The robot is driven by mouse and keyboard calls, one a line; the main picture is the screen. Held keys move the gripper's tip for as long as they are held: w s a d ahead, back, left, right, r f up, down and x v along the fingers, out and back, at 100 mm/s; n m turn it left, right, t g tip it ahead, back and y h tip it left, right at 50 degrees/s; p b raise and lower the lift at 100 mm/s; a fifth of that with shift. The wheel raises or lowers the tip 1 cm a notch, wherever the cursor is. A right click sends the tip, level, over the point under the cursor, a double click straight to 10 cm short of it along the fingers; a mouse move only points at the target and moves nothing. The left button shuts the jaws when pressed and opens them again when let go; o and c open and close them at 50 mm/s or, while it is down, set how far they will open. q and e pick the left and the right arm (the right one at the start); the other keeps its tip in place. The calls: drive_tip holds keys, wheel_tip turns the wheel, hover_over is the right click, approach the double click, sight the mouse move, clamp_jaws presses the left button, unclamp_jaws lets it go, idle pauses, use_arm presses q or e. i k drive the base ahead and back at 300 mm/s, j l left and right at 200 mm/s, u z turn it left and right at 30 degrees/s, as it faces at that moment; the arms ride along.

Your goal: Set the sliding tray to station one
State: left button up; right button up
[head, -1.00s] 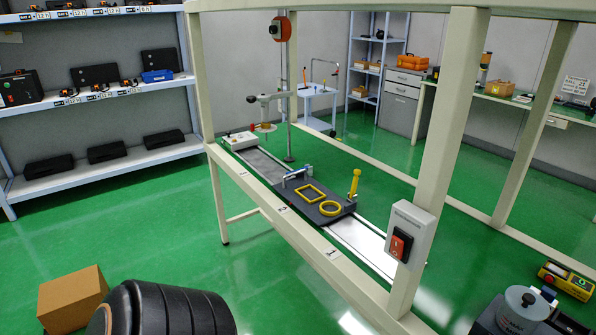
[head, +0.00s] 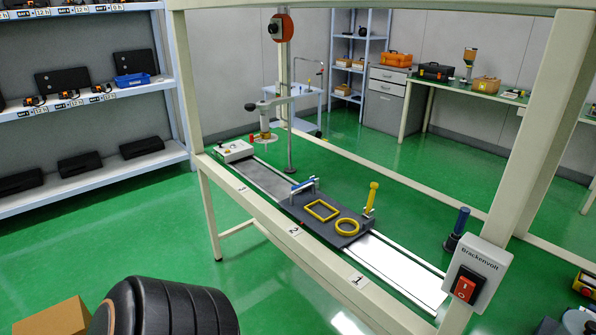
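The sliding tray (head: 299,210) is a dark plate on a pale rail (head: 395,268) inside a cream frame. It sits beside the label 2 (head: 294,231). Label 1 (head: 359,280) is nearer, to the lower right, and label 3 (head: 242,189) is farther, to the upper left. Neither gripper shows. A dark rounded part at the bottom left seems to be mine.
A cream post with a red switch box (head: 475,280) stands at the front right. A dark-blue upright handle (head: 459,225) is behind it. A white box (head: 235,151) sits at the rail's far end. A cardboard box (head: 55,318) is on the floor. Shelves (head: 95,180) stand left.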

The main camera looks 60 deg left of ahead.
sight(336, 224)
drive_tip(key=k+j, duration=0.1)
drive_tip(key=j, duration=0.35)
drive_tip(key=k+j, duration=0.1)
drive_tip(key=j, duration=0.35)
drive_tip(key=k+j, duration=0.1)
drive_tip(key=j, duration=0.35)
drive_tip(key=k+j+z, duration=0.1)
drive_tip(key=j, duration=0.35)
